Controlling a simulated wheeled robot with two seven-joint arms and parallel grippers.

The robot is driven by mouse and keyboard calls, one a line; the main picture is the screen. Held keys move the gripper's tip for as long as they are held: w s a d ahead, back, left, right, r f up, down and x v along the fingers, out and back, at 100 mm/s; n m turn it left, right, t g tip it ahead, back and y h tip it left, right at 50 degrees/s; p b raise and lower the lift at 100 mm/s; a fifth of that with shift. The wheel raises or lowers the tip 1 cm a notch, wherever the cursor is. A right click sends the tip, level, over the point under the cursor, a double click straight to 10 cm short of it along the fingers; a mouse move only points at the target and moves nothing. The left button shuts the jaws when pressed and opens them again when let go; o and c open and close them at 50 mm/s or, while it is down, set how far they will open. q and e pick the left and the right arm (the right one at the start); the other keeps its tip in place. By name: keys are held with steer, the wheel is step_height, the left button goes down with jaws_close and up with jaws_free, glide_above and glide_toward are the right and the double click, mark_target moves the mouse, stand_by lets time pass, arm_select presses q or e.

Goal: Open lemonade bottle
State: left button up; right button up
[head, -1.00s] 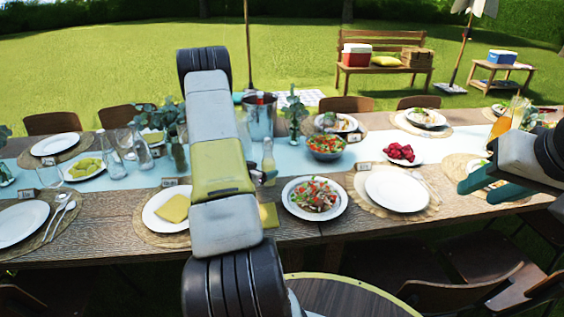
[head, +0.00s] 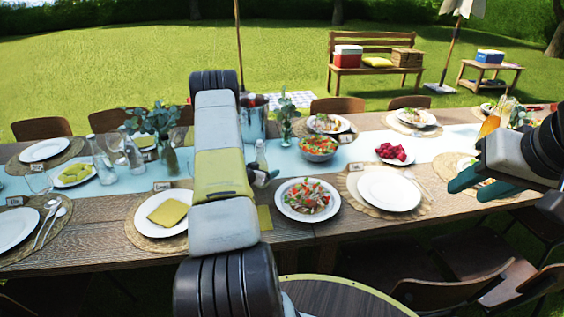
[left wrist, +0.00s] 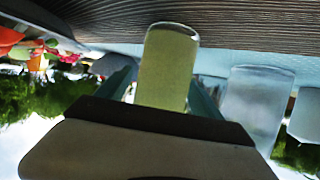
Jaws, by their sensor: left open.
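The lemonade bottle, a slim clear bottle, stands on the table behind my left arm, its top (head: 261,150) showing in the head view. In the left wrist view a container of pale yellow liquid, probably this bottle (left wrist: 168,75), shows between the two teal fingers of my left gripper (left wrist: 163,92). The fingers are open, and I cannot tell whether they touch it. In the head view my left gripper (head: 264,176) is mostly hidden by my arm. My right gripper (head: 477,183), with teal fingers apart, is empty over the table's right part. The bottle's cap is not clear.
Close by are a salad plate (head: 308,200), a salad bowl (head: 319,147), a metal bucket (head: 253,118) and a plate with a yellow napkin (head: 166,209). A clear glass (left wrist: 257,105) shows beside the fingers in the left wrist view. Chairs line the table (head: 130,226).

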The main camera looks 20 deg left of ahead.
arm_select(q)
jaws_close()
arm_select(e)
jaws_close()
stand_by(2.2)
arm_select(q)
jaws_free()
